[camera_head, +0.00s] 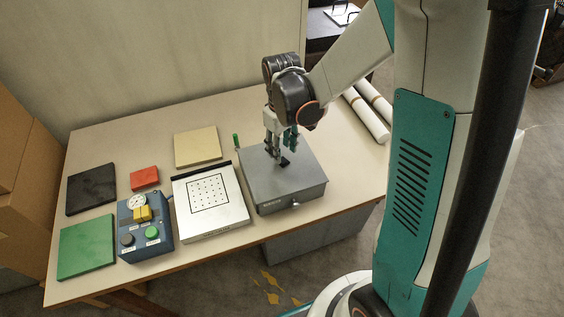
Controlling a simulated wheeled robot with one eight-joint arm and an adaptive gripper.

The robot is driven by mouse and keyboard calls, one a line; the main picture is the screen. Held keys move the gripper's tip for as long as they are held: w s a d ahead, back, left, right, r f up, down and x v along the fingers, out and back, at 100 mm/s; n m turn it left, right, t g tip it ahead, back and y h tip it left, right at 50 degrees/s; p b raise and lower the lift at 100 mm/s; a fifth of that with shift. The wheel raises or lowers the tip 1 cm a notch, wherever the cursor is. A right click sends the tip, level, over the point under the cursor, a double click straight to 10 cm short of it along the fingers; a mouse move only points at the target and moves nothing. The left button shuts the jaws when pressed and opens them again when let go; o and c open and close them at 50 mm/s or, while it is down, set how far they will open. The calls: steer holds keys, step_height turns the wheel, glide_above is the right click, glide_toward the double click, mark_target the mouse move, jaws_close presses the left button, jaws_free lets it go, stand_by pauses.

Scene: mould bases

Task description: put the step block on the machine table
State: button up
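My gripper (279,155) points down over the grey box (262,190) with a front knob. A small dark block (285,162) is at its fingertips, on or just above the grey top. It may be the step block, but it is too small to make out steps. I cannot tell whether the fingers are closed on it or only beside it. To the left lies a pale plate with a square grid of dark dots (212,222), which looks like the machine table; its top is bare.
A blue control box (147,243) with a gauge, yellow piece and buttons stands left of the pale plate. Black (91,188), green (87,247), red (144,178) and tan (197,147) slabs lie around. A green-handled tool (236,141) is behind. Rolled tubes (367,118) lie right.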

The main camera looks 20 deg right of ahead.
mark_target(282, 156)
step_height(282, 156, down, 4)
steer(key=shift+f+b, duration=0.2)
steer(key=shift+b, duration=0.2)
jaws_close()
